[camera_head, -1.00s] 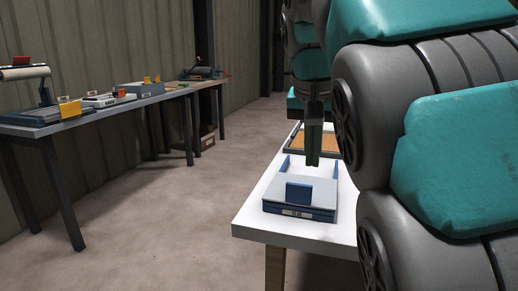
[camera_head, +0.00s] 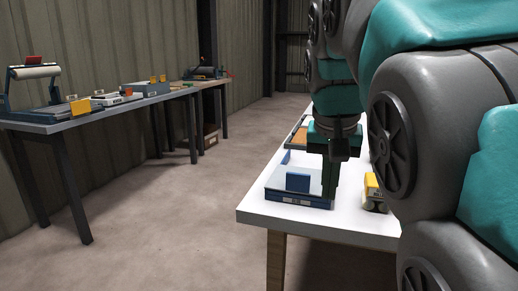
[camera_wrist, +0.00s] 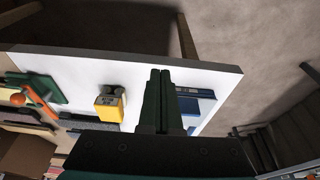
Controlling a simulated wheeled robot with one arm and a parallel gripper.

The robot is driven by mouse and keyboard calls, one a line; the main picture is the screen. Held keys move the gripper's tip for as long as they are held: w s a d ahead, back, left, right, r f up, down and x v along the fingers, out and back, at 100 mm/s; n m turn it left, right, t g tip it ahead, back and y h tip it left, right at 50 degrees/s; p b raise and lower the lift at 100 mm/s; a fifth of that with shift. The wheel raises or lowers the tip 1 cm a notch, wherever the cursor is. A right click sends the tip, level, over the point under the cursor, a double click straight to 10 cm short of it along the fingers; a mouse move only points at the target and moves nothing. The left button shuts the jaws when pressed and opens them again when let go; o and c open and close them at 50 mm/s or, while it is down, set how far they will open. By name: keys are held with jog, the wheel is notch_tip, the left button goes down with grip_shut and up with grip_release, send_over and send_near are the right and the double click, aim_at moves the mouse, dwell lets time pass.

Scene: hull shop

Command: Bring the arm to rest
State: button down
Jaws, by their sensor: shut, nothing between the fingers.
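My gripper (camera_head: 330,181) points down over the white table at the right of the head view, its dark green fingers closed together with nothing between them. It stands in front of the right part of a blue and grey device (camera_head: 292,196) with an upright blue plate; whether it touches the device I cannot tell. In the wrist view the shut fingers (camera_wrist: 160,75) reach over the white table (camera_wrist: 75,70), with the blue device (camera_wrist: 195,103) just right of them. My arm covers the right side of the head view and hides much of the table.
A yellow and grey device (camera_head: 373,190) stands right of my gripper; it also shows in the wrist view (camera_wrist: 110,105). Green and orange items (camera_wrist: 35,90) lie further left there. A long workbench (camera_head: 75,122) with several devices stands along the left wall. The floor between is clear.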

jog(key=s+d+f+n+g, duration=0.1)
jog(key=s+f+g, duration=0.1)
jog(key=s+f, duration=1)
jog(key=s+d+f+n+g+y, duration=0.1)
jog(key=s+f+n+g, duration=0.1)
jog(key=s+f, duration=1)
notch_tip(320, 180, down, 4)
jog(key=shift+s+d+r+g, duration=0.15)
jog(key=shift+d+g, duration=0.15)
jog(key=shift+d, duration=0.15)
